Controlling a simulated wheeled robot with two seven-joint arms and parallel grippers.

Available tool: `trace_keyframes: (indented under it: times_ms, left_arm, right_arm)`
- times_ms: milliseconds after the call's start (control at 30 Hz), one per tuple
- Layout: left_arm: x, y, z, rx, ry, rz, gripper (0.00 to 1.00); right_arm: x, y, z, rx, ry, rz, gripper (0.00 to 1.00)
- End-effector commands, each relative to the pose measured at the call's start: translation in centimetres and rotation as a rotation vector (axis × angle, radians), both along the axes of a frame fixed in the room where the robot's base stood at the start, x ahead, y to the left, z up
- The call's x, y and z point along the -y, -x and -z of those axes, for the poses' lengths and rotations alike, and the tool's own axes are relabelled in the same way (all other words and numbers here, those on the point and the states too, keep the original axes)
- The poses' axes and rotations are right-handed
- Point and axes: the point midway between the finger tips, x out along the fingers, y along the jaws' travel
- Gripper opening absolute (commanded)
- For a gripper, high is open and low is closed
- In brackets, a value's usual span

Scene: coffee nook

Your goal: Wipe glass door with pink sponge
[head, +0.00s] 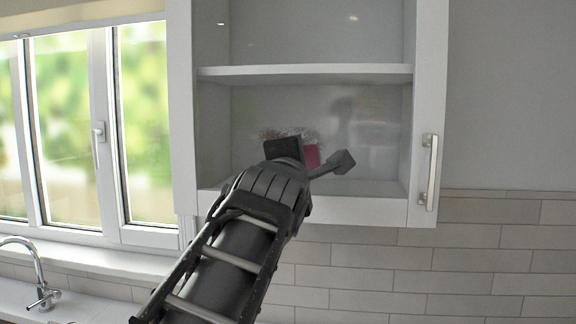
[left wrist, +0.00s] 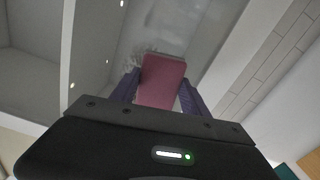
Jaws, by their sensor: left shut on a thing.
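A white wall cabinet has a closed glass door (head: 375,125), with shelves visible through the pane. My left gripper (head: 311,157) is in front of the lower part of the pane. It is shut on the pink sponge (head: 312,153), which is partly hidden by a finger. In the left wrist view the sponge (left wrist: 163,80) sits between both fingers, its far end close to the glass; I cannot tell whether it touches. A brownish smudge (head: 284,132) shows on the glass just above the gripper. My right gripper is not in view.
The door's vertical handle (head: 428,172) is on its right frame. A window (head: 95,120) with a white frame is to the left, above a counter with a tap (head: 40,275). Tiled wall (head: 430,270) lies below the cabinet.

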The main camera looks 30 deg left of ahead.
Motion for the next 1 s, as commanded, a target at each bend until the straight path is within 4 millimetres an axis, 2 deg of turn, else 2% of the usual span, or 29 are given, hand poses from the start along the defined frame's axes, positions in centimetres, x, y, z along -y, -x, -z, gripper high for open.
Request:
trace_keyframes:
  times_ms: [200,667,1000]
  left_arm:
    - [1.3,-0.5,0.0,-0.001,-0.001,-0.002,0.21]
    - [1.9,-0.7,0.0,0.000,-0.001,-0.002,0.21]
    - [4.4,-1.7,0.0,0.001,0.000,-0.001,0.21]
  right_arm:
    - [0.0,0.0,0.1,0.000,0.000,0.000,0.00]
    - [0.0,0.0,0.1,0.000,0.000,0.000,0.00]
    - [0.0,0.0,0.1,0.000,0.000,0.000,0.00]
